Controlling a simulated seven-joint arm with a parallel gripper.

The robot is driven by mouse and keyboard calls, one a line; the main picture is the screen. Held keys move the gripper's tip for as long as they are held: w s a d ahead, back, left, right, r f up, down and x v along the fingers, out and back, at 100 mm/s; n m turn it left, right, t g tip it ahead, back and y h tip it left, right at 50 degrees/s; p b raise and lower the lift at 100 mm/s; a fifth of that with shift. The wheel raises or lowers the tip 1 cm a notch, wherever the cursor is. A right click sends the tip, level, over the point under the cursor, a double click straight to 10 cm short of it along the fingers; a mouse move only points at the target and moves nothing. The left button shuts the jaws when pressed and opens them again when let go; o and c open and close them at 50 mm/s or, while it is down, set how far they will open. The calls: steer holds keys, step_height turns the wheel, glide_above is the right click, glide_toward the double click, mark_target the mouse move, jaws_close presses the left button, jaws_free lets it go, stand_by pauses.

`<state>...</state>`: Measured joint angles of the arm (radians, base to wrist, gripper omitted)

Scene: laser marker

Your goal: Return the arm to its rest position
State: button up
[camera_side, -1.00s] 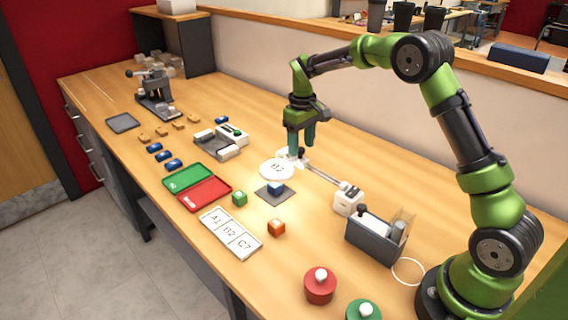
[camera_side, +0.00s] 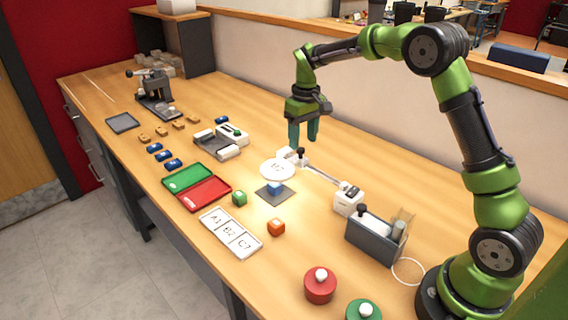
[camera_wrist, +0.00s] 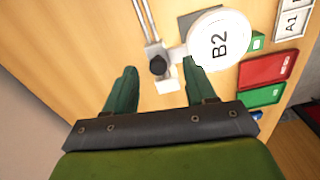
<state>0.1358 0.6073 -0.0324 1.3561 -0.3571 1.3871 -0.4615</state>
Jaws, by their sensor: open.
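My gripper (camera_side: 303,133) is open and empty, pointing down above the table near its back edge. In the wrist view its two green fingers (camera_wrist: 158,88) stand apart with nothing between them. Below it is the laser marker arm, a rail (camera_side: 323,174) with a black knob (camera_side: 301,154) and a white head at its end. A blue cube (camera_side: 274,187) sits on a dark square pad (camera_side: 262,196) in front of the disc.
A grey box (camera_side: 372,244) and red (camera_side: 320,288) and green (camera_side: 364,312) buttons stand near my base. Green (camera_side: 188,177) and red (camera_side: 206,195) trays, a label card (camera_side: 230,234), and green (camera_side: 239,198) and orange (camera_side: 276,227) cubes lie in front. The table behind my gripper is clear.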

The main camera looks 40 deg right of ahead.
steer(key=s+a+r+m+t, duration=0.1)
steer(key=s+a+r+t, duration=0.1)
steer(key=s, duration=0.6)
steer(key=s+a+r+m+t+y, duration=0.1)
steer(key=s+a+r+t, duration=0.1)
steer(key=s+a+r, duration=0.3)
steer(key=s+a+r+t, duration=0.3)
steer(key=s+r, duration=0.1)
steer(key=s, duration=0.8)
steer(key=shift+s+a+r+m+y, duration=0.15)
steer(key=shift+s+a+m+y, duration=0.15)
steer(key=shift+a+m+y, duration=0.1)
steer(key=shift+c, duration=0.2)
